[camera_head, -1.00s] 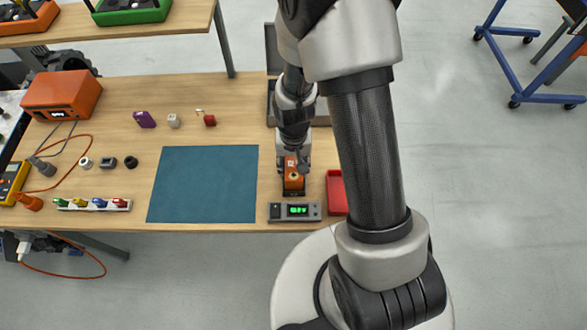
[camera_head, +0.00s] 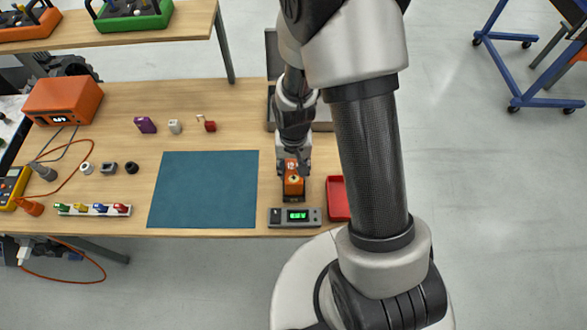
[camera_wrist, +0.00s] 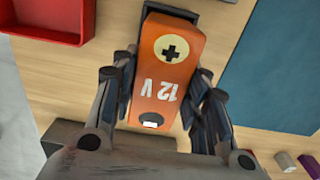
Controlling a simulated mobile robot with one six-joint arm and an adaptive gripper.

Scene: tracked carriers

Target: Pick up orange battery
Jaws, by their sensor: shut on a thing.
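The orange battery (camera_head: 293,186) stands at the front of the workbench, just behind a grey meter (camera_head: 295,217) with a green lit display. In the wrist view the orange battery (camera_wrist: 167,65) shows a plus sign in a pale circle and "12 V" in white. My gripper (camera_head: 294,166) is over the battery, with one finger on each side. In the wrist view my gripper (camera_wrist: 160,88) is shut on the battery. A dark part shows at the battery's far end. I cannot tell whether the battery is off the bench.
A red tray (camera_head: 338,198) is close on the right, partly behind my arm. A blue mat (camera_head: 205,190) lies to the left. An open grey case (camera_head: 271,105) stands behind. Several small parts and a connector strip (camera_head: 93,210) are farther left.

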